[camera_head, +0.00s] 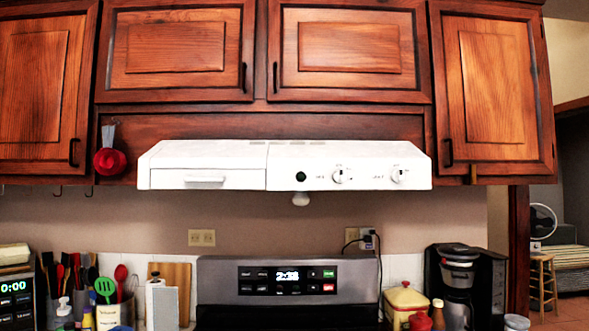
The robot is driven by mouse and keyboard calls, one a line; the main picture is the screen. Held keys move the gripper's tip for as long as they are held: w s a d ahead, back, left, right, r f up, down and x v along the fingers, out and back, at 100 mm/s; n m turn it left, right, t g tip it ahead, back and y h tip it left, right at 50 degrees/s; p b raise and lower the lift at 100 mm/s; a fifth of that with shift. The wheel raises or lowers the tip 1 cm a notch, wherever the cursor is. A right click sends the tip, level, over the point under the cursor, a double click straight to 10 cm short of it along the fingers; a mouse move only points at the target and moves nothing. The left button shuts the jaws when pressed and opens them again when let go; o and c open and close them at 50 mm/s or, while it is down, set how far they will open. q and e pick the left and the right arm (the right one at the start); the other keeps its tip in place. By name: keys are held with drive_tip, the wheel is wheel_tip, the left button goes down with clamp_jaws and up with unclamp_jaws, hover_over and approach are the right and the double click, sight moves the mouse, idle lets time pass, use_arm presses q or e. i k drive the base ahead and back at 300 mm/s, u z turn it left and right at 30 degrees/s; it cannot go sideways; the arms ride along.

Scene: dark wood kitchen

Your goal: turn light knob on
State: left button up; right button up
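A white range hood (207,158) is mounted under the wooden cabinets in the head view. Its front has two round white knobs on the right half. The left knob (341,175) is nearer the middle, and the right knob (398,175) is near the hood's right end. The labels by the knobs are too small to read, so I cannot tell which is for the light. A dark green round spot (300,176) is left of the knobs. A pale bulb-like part (300,199) hangs under the hood. Neither of my grippers is in view.
A stove (225,285) with a lit clock panel stands below the hood. Utensils (104,288) crowd the counter at left. A yellow canister (405,299) and a coffee maker (460,275) stand at right. Red measuring cups (110,161) hang left of the hood.

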sight(398, 175)
drive_tip(key=k, duration=0.5)
drive_tip(key=z, duration=0.25)
drive_tip(key=i, duration=1)
drive_tip(key=z, duration=0.9)
